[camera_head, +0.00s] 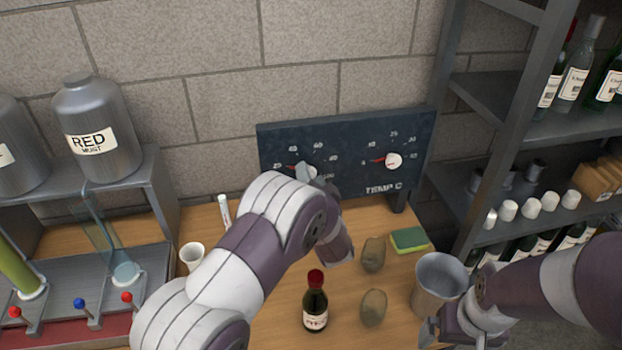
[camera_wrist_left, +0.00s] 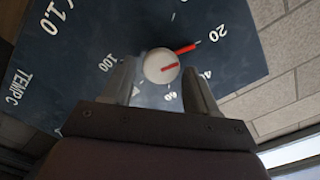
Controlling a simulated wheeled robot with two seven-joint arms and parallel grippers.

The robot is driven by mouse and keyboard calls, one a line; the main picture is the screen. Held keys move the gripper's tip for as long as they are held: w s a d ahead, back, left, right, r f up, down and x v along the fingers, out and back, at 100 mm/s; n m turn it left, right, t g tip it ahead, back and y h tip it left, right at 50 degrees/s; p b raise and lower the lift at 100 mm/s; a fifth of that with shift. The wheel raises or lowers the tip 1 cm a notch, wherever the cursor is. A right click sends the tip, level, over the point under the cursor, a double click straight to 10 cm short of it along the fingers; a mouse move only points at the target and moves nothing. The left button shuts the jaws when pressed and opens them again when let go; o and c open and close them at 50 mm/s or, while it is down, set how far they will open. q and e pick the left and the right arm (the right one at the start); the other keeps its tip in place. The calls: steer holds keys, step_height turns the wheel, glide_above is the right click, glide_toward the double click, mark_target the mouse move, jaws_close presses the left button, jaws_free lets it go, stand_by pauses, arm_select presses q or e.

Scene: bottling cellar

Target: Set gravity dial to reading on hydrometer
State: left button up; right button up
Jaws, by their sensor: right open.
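The dark dial panel (camera_head: 345,140) stands at the back of the table. Its left dial has a white knob (camera_head: 305,170), partly hidden by my left gripper (camera_head: 318,177). In the left wrist view the knob (camera_wrist_left: 161,66) has a red pointer directed near the 20 mark. My left gripper (camera_wrist_left: 160,88) is open there, one finger on each side of the knob; I cannot tell whether they touch it. The right dial, above TEMP C, has a white knob (camera_head: 393,160) with a red pointer. My right gripper (camera_head: 455,330) is open at the front right.
A metal cup (camera_head: 437,285) is beside my right gripper. A red-capped bottle (camera_head: 315,302), two brown lumps (camera_head: 373,254) and a green sponge (camera_head: 408,240) are on the table. A tilted glass cylinder (camera_head: 98,235) stands left. Bottle shelves (camera_head: 500,130) bound the right.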

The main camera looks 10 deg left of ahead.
arm_select(q)
steer(key=b+v, duration=0.1)
steer(key=v, duration=0.6)
steer(key=shift+s, duration=0.3)
steer(key=shift+d, duration=0.15)
